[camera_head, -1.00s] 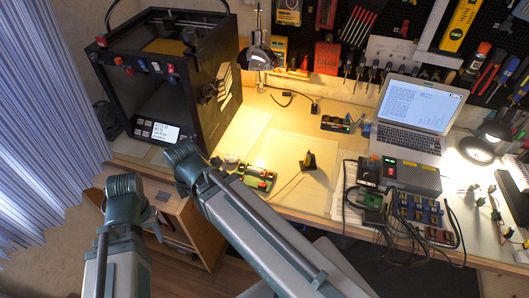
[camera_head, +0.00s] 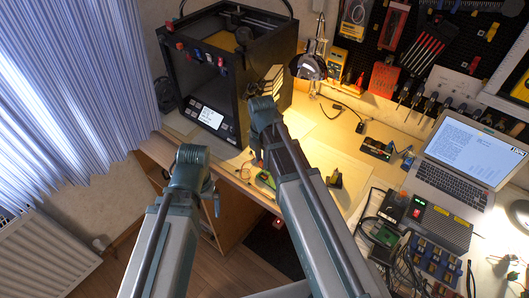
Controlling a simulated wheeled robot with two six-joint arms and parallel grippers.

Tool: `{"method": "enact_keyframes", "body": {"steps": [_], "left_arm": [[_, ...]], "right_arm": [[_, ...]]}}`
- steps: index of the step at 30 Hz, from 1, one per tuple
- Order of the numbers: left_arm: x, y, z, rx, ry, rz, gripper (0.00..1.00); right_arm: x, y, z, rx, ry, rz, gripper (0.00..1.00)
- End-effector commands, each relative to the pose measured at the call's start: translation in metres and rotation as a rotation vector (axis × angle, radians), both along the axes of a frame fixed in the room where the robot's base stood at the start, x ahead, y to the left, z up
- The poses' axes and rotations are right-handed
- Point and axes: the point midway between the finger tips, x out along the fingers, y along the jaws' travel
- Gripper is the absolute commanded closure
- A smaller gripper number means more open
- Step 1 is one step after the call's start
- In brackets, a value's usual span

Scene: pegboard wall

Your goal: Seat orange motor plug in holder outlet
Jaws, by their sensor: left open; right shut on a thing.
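My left arm's end, with its gripper (camera_head: 215,200) only partly showing, is over the floor at the bench's front left; it holds nothing that I can see. My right arm crosses the bench's left half. Its gripper (camera_head: 257,155) is mostly hidden behind the arm, near the printer's front right corner. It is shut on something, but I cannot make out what. A green board (camera_head: 265,180) lies partly behind this arm. A small black stand (camera_head: 335,180) is on the bench just right of the arm; I cannot tell whether it is the holder. I cannot pick out the orange plug.
A black 3D printer (camera_head: 225,85) fills the bench's left end, close to my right arm. A laptop (camera_head: 455,165), a power unit (camera_head: 440,223) and cables crowd the right. The bench's middle is mostly clear.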

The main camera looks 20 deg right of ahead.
Motion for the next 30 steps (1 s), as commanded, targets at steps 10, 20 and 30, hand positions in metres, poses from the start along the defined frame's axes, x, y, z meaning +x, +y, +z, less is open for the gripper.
{"method": "enact_keyframes", "body": {"steps": [10, 20, 30], "left_arm": [[0.0, 0.0, 0.002, 0.0, 0.0, 0.0, 0.0], [0.0, 0.0, -0.02, 0.0, 0.0, 0.0, 0.0], [0.0, 0.0, -0.05, 0.0, 0.0, 0.0, 0.0]], "right_arm": [[0.012, -0.008, 0.002, 0.0, 0.0, 0.073, 1.0], [0.012, -0.008, -0.02, 0.0, 0.0, 0.071, 1.0], [0.012, -0.008, -0.05, 0.0, 0.0, 0.071, 1.0]]}}
